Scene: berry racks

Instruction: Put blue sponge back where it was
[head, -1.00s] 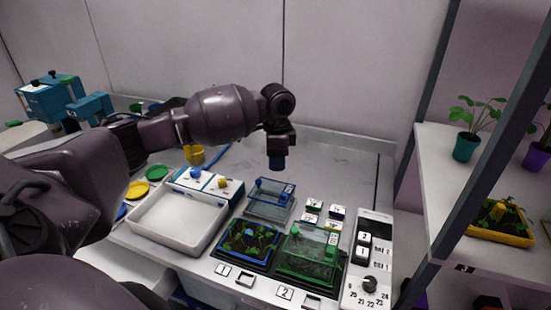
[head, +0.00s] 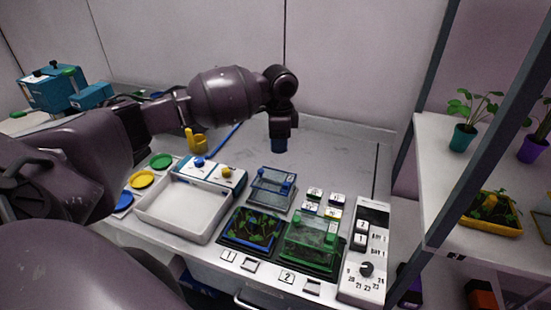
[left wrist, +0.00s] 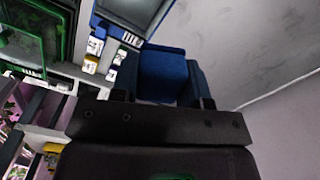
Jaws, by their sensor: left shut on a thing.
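My left gripper (head: 280,135) is shut on the blue sponge (head: 279,145) and holds it, pointing down, above the back part of the table. The sponge also shows in the left wrist view (left wrist: 163,72) as a dark blue block between the fingers of my left gripper (left wrist: 163,98). It appears clear of the things beneath it. My right gripper is not in view.
A clear blue-rimmed box (head: 272,188) stands in front of the sponge. A white tray (head: 150,215), a blue-rimmed plant tray (head: 225,241) and a green clear cover (head: 312,238) stand nearer. A dial panel (head: 362,285) and shelf (head: 430,165) are right. The back table is mostly bare.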

